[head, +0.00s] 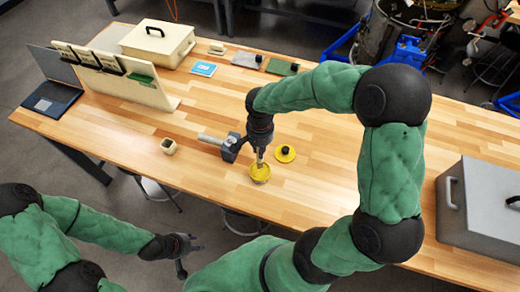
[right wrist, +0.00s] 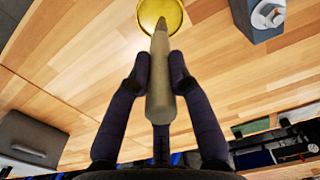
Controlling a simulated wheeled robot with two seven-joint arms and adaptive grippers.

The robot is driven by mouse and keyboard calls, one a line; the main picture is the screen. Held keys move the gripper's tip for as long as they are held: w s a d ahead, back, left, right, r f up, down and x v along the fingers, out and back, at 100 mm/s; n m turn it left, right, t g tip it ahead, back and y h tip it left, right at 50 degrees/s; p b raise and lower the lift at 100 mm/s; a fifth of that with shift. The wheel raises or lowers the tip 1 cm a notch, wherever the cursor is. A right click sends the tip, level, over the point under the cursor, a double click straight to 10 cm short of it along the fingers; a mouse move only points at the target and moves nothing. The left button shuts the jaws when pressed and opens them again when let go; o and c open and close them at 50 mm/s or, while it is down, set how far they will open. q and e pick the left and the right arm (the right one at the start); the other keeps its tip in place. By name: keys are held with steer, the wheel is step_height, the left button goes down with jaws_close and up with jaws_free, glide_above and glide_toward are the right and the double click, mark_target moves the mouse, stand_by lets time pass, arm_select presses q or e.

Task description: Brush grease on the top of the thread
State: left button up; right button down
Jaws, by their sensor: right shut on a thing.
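My right gripper (head: 260,146) is shut on a brush (right wrist: 159,85), a tapered, light grey-brown stick that points down. The brush's lower end is at a round yellow grease tin (head: 260,173), also in the right wrist view (right wrist: 160,13); I cannot tell whether it touches the grease. A grey-blue block (head: 231,149) stands just left of the gripper, with a silver threaded part (head: 209,139) sticking out to the left. In the right wrist view the block (right wrist: 262,28) shows a silver hex head (right wrist: 268,14). My left gripper (head: 186,256) is open and empty, off the table's front edge.
A yellow lid with a black knob (head: 285,154) lies right of the tin. A small beige cup (head: 168,146) stands left of the block. A grey case (head: 482,210) is at the right, and a laptop (head: 53,92), white panel (head: 125,85) and beige box (head: 158,42) are at the back left.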

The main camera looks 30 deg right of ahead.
steer(key=shift+r+p, duration=1.05)
steer(key=shift+r, duration=0.9)
steer(key=shift+f, duration=0.1)
